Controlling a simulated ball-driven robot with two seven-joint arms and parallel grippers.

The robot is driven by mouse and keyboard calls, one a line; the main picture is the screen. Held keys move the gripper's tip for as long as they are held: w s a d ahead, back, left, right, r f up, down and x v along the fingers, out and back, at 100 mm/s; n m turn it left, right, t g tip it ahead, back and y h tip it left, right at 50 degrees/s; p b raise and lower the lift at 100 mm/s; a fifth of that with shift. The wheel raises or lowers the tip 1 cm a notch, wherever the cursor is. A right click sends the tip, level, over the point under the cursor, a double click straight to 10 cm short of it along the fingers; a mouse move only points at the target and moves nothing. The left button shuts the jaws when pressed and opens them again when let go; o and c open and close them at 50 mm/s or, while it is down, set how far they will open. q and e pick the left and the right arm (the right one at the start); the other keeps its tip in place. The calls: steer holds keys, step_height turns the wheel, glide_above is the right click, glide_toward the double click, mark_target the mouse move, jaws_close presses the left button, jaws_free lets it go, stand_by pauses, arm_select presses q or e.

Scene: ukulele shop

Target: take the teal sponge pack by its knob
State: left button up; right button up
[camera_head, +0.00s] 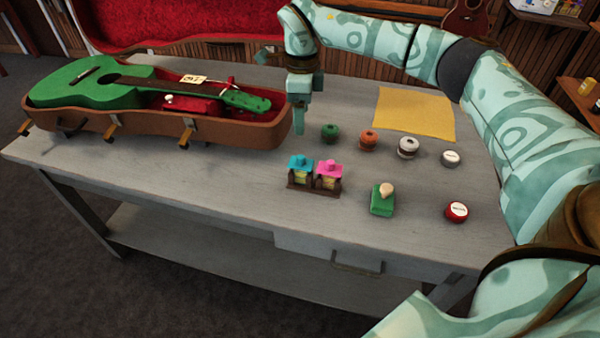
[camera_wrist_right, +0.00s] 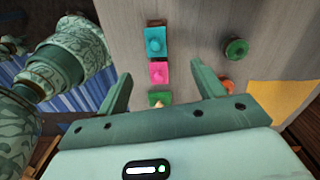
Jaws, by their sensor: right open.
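The teal sponge pack (camera_head: 301,163) has a small knob on top and stands in a brown holder (camera_head: 311,191) on the grey table, left of a pink pack (camera_head: 328,170). In the wrist view the teal pack (camera_wrist_right: 155,36) lies just past my fingertips, with the pink pack (camera_wrist_right: 158,74) between the fingers in the picture. My right gripper (camera_head: 300,130) points down above the table, behind the teal pack in the head view. In the wrist view my right gripper (camera_wrist_right: 161,70) is open and empty, its fingers wide apart. My left gripper is out of view.
A green guitar (camera_head: 90,88) lies in an open case (camera_head: 160,125) on the left. Several round tins and knobbed items stand to the right, including a green block (camera_head: 382,206) and a red tin (camera_head: 456,211). A yellow cloth (camera_head: 415,110) lies behind. The table's front is clear.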

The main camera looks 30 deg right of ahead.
mark_target(301, 155)
step_height(301, 155, down, 8)
steer(key=shift+a+f+b, duration=0.1)
steer(key=shift+a+b, duration=0.05)
steer(key=shift+b, duration=0.8)
steer(key=f, duration=0.1)
steer(key=f+b, duration=0.1)
steer(key=f, duration=0.1)
steer(key=f+b, duration=0.1)
steer(key=f, duration=0.1)
steer(key=shift+s+a+f, duration=0.1)
steer(key=shift+s+a, duration=0.1)
steer(key=shift+s, duration=0.2)
steer(key=shift+c, duration=0.9)
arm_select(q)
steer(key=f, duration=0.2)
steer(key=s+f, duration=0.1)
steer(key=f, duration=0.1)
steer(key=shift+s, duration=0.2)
arm_select(e)
steer(key=c, duration=0.9)
